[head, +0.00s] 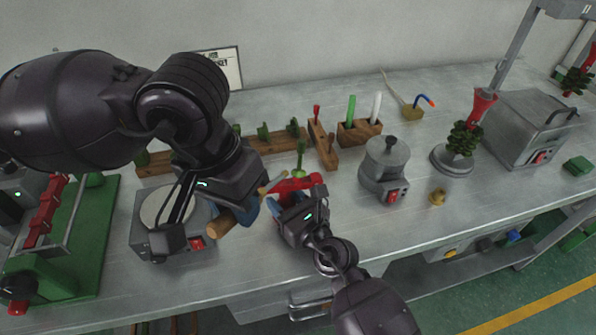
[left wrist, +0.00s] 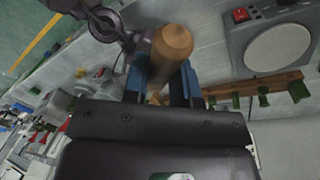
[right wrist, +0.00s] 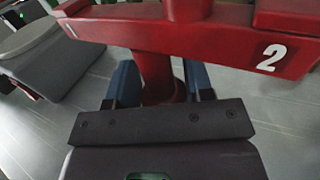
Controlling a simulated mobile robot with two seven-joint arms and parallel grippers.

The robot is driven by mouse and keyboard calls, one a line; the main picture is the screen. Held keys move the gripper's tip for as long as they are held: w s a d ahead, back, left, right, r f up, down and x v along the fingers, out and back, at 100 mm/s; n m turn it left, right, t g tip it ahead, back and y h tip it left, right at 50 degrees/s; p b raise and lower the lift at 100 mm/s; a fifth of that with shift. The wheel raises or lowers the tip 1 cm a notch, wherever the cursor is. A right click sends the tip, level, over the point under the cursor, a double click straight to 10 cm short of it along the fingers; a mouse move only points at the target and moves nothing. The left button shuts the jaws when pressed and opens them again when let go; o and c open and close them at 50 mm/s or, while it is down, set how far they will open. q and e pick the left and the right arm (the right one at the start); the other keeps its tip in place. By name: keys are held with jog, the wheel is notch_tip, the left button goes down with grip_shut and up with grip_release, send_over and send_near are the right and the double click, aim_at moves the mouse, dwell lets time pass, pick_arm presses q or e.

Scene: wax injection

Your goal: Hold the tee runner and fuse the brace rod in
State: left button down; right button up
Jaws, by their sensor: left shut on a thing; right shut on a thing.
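My right gripper (head: 288,200) is shut on the red tee runner (head: 298,184). In the right wrist view the runner's stem (right wrist: 157,78) sits between the blue fingers, and its crossbar, marked 2, spans the top. My left gripper (head: 244,210) is shut on a wooden-handled tool (head: 220,226). The rounded handle end (left wrist: 172,50) also shows in the left wrist view. The tool's thin front part lies close to the runner in the head view; I cannot tell whether they touch. A green piece (head: 300,156) shows just behind the runner. I cannot make out the brace rod surely.
A hot plate (head: 160,245) stands under my left arm. A lidded grey pot (head: 385,168) stands right of the runner. Behind are wooden racks (head: 323,146) and a block (head: 358,133) with green and white sticks.

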pick_arm(q)
jog(key=shift+r, duration=0.1)
pick_arm(e)
jog(key=shift+f, duration=0.15)
pick_arm(q)
jog(key=shift+r, duration=1.9)
pick_arm(e)
jog(key=o, duration=1.1)
jog(key=shift+c, duration=0.2)
jog(key=v, duration=1.2)
